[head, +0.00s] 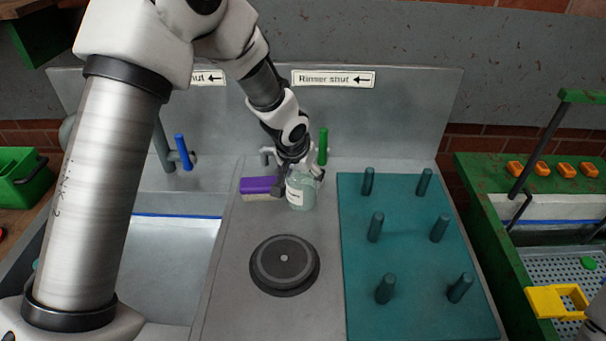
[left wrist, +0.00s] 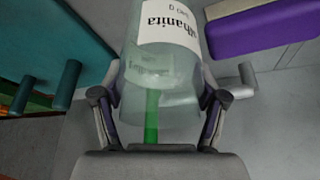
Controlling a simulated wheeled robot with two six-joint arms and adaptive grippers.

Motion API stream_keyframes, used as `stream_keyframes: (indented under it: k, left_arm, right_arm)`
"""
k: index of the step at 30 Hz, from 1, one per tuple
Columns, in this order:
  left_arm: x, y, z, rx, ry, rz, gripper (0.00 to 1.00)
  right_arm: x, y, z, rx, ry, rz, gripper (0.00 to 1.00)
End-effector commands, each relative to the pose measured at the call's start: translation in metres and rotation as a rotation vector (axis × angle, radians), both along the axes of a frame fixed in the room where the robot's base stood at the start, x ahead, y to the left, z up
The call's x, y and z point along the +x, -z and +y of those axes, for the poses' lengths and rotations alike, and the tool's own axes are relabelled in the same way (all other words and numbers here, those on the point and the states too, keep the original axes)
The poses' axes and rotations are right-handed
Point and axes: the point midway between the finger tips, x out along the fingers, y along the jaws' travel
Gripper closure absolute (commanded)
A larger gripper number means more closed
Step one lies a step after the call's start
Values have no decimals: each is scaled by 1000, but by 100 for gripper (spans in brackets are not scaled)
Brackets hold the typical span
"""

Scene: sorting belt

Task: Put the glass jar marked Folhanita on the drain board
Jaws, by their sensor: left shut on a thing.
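The glass jar (head: 301,192) is pale and see-through with a white label. In the left wrist view the jar (left wrist: 163,75) shows label letters ending in "lhanita". My left gripper (head: 297,172) is shut on the jar, its fingers (left wrist: 158,108) on either side of the glass. The jar is at the back of the grey counter, left of the board; I cannot tell whether it touches the counter. The drain board (head: 400,275) is a teal board with several upright pegs, and nothing else stands on it. My right gripper is not in view.
A purple-topped sponge (head: 260,187) lies just left of the jar. A round black disc (head: 284,265) sits in front on the counter. Green (head: 323,147) and blue (head: 183,152) levers stand at the back. A sink (head: 170,260) is at left, a green-framed machine (head: 480,215) at right.

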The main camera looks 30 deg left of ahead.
Motion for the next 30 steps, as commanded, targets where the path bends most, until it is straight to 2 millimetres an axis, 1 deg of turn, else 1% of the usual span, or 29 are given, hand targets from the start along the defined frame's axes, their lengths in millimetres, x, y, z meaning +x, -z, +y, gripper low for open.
stream_keyframes:
  k: [2, 3, 4, 5, 14, 17, 18, 20, 27, 30]
  left_arm:
    - [0, 4, 0, 0, 0, 0, 71]
    - [0, 3, 0, 0, 0, 0, 17]
    - [0, 3, 0, 0, 0, 0, 6]
    - [0, 3, 0, 0, 0, 1, 3]
    - [0, 2, 0, 0, 0, 0, 3]
    - [0, -5, 0, 0, 0, 0, 3]
    - [-2, -7, 0, 0, -1, -1, 3]
    - [-5, -17, 0, -1, -2, -3, 3]
    - [-30, -75, -2, -1, -1, -5, 3]
    - [-38, -94, -2, -1, -1, -4, 3]
  right_arm:
    - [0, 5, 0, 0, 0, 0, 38]
    - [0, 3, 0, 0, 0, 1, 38]
    - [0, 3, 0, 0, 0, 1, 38]
    - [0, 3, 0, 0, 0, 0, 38]
    - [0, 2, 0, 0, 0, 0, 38]
    - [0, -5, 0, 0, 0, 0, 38]
    - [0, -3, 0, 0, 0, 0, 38]
    - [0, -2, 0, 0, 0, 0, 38]
    - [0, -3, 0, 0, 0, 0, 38]
    - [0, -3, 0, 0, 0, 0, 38]
